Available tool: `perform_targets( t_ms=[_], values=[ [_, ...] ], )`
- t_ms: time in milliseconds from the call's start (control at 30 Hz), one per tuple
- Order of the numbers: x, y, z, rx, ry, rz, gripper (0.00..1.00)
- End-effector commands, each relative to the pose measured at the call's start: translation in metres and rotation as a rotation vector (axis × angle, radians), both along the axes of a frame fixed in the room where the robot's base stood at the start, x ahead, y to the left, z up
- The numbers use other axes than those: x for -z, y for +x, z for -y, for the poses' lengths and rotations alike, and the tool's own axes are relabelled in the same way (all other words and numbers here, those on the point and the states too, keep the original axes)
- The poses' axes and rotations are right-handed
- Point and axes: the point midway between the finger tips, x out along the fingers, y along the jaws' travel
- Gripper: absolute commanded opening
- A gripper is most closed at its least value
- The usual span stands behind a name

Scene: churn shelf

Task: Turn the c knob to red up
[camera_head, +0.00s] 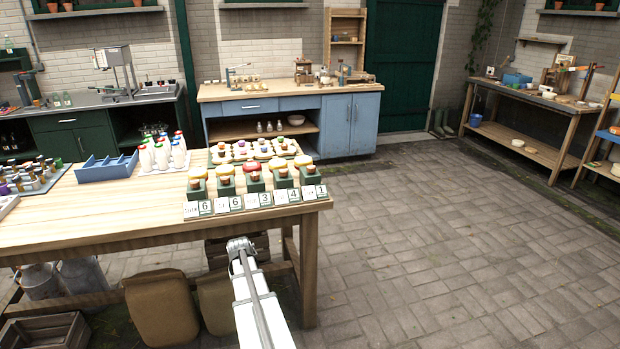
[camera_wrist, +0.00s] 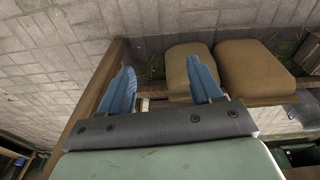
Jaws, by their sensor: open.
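I cannot make out a knob marked c or a red mark on one in either view. The near edge of the wooden table (camera_head: 120,236) holds a row of several green blocks with small jars (camera_head: 254,178) and white number cards (camera_head: 250,200) in front. My gripper (camera_wrist: 162,82) shows two blue fingers spread apart with nothing between them. In the head view my white arm reaches up from the bottom, its end just in front of the table's near edge. In the wrist view the fingers point toward the floor and sacks under the table.
A blue divided tray (camera_head: 107,168) and white bottles (camera_head: 162,152) stand on the table. Tan sacks (camera_head: 160,306) and milk cans (camera_head: 80,276) are below it. A blue cabinet bench (camera_head: 350,125) stands behind, a wooden workbench (camera_head: 530,145) at right. The paved floor (camera_head: 440,255) at right is clear.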

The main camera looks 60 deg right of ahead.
Motion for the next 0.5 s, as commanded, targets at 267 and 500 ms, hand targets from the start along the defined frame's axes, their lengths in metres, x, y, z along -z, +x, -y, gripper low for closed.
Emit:
perform_targets(
  t_ms=[267, 500],
  values=[
    [-0.099, 0.016, 0.118, 0.102, -0.108, 0.071, 0.64],
    [-0.197, 0.014, 0.208, 0.210, -0.195, 0.115, 0.64]
  ],
)
